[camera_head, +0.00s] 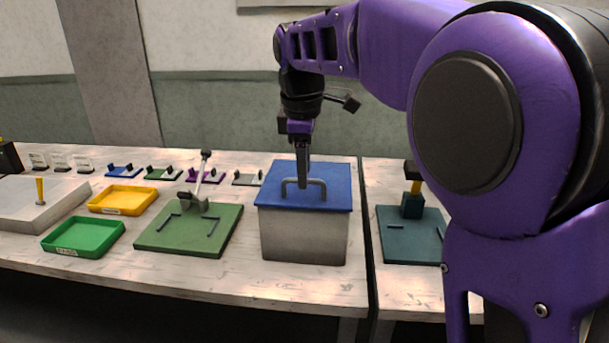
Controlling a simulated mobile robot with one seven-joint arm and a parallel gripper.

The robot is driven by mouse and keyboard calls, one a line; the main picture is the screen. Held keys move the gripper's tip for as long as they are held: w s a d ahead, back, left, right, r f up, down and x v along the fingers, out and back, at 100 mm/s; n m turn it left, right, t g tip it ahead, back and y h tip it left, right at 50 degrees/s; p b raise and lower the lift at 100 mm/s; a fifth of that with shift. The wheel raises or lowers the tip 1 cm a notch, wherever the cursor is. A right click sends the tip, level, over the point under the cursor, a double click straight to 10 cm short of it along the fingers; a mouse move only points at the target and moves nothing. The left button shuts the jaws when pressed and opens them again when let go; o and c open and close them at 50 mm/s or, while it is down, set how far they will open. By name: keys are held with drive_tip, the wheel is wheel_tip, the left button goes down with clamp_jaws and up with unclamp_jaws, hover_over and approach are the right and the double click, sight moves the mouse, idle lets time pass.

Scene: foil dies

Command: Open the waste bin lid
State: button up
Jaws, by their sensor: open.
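The waste bin (300,238) is a grey box on the light wooden table, right of centre. Its blue lid (329,180) lies flat and closed on top, with a grey arched handle (317,195) standing up from it. My gripper (303,184) points straight down over the lid, with its fingertips at the height of the handle. The jaws are open; in this side-on view the fingers overlap, and I cannot tell whether they straddle the handle or touch it.
Left of the bin is a green board (187,238) with a lever press (196,203). Farther left are a green tray (83,246) and a yellow tray (123,209). A dark teal fixture (410,251) stands right of the bin, beyond a gap between tables. Small coloured racks line the back.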

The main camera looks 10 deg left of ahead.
drive_tip(key=shift+f, duration=0.35)
clamp_jaws()
idle(1.2)
